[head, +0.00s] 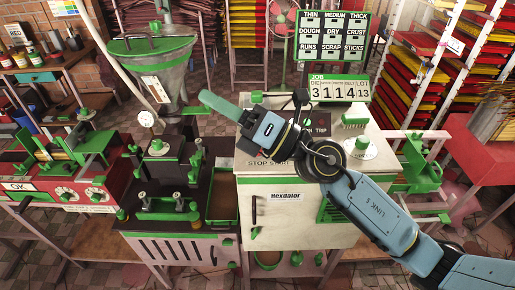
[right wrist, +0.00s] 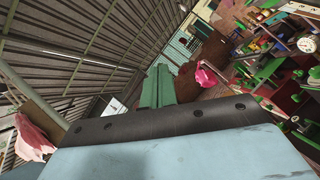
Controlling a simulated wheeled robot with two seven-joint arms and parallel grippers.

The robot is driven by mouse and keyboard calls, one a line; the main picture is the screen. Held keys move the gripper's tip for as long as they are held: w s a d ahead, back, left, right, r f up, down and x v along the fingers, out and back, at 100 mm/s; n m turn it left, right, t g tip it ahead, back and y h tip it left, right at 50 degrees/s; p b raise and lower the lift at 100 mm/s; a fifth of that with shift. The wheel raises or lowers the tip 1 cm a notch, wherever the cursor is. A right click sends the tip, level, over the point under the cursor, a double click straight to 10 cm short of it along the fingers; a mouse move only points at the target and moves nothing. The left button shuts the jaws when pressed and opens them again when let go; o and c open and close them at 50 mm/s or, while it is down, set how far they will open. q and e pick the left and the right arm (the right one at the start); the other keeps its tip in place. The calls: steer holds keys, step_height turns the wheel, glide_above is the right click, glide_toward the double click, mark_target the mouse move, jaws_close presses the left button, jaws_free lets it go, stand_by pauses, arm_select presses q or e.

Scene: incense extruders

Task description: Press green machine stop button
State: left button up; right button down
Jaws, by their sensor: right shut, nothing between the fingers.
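My right gripper (head: 207,99) reaches in from the right over the cream and green Hexdator machine (head: 284,215). Its green fingers are shut and empty, pointing up and left in the air beside the hopper. The shut fingers also show in the right wrist view (right wrist: 157,82). A "STOP START" label (head: 268,162) is on the machine's top front edge, just below the gripper body. The stop button cannot be made out; the gripper and wrist cover part of the machine's top. My left gripper is not in view.
A dark extruder (head: 184,245) with a grey hopper (head: 158,72) stands left of the cream machine. A red machine (head: 75,180) is farther left. A sign board (head: 334,40) and a number display (head: 339,90) stand behind. Racks of coloured trays (head: 455,70) are at the right.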

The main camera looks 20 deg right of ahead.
step_height(320, 180, down, 7)
steer(key=w+a+n+g+h, duration=0.1)
steer(key=w+n+g+h, duration=0.2)
steer(key=n+g+h, duration=0.55)
steer(key=w+d+f+n+t+h, duration=0.2)
steer(key=w+d+n+t+h, duration=0.2)
steer(key=d, duration=0.7)
steer(key=shift+w+d+h, duration=0.2)
steer(key=shift+w+h, duration=0.9)
steer(key=shift+h, duration=0.05)
step_height(320, 180, down, 8)
steer(key=b, duration=0.3)
steer(key=shift+r, duration=0.25)
steer(key=shift+f+b, duration=0.7)
steer(key=shift+b, duration=0.25)
